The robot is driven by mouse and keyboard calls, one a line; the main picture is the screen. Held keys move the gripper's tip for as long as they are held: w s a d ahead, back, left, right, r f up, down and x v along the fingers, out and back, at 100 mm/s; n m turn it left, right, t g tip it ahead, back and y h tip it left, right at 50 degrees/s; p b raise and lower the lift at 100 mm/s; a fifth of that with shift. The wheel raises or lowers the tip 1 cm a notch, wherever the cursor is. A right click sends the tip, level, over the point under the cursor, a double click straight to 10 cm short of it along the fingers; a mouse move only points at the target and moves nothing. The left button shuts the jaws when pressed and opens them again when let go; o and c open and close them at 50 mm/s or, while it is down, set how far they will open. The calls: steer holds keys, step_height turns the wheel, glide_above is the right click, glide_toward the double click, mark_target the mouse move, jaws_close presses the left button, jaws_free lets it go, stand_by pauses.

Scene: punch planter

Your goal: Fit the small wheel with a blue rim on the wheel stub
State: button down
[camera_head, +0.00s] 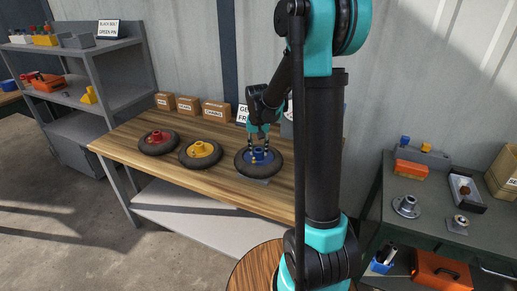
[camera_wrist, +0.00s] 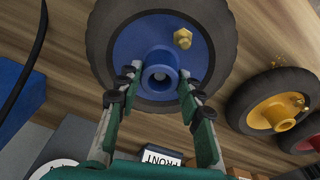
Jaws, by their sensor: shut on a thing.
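The wheel with a blue rim (camera_head: 270,157) lies flat at the right of the wooden table, its raised blue hub up. In the wrist view its rim (camera_wrist: 128,45) carries a brass bolt (camera_wrist: 182,38) off to one side of the hub. My gripper (camera_head: 259,139) points down over it, and in the wrist view its fingers (camera_wrist: 159,85) stand on both sides of the hub, shut on it. A grey flanged piece with an upright stub (camera_head: 406,205) stands on the green bench at right; I cannot tell for sure that it is the wheel stub.
A yellow-rimmed wheel (camera_head: 200,151) and a red-rimmed wheel (camera_head: 157,141) lie to the left on the wooden table (camera_head: 125,145). Cardboard boxes (camera_head: 188,104) line its back. The right bench also holds an orange box (camera_head: 411,170) and a black tray (camera_head: 462,190).

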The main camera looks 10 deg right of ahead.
steer(key=shift+f, duration=0.25)
steer(key=c, duration=0.9)
jaws_free()
step_height(320, 180, up, 12)
steer(key=s, duration=0.1)
steer(key=shift+s+a, duration=0.15)
steer(key=shift+s, duration=0.05)
steer(key=shift+f, duration=0.1)
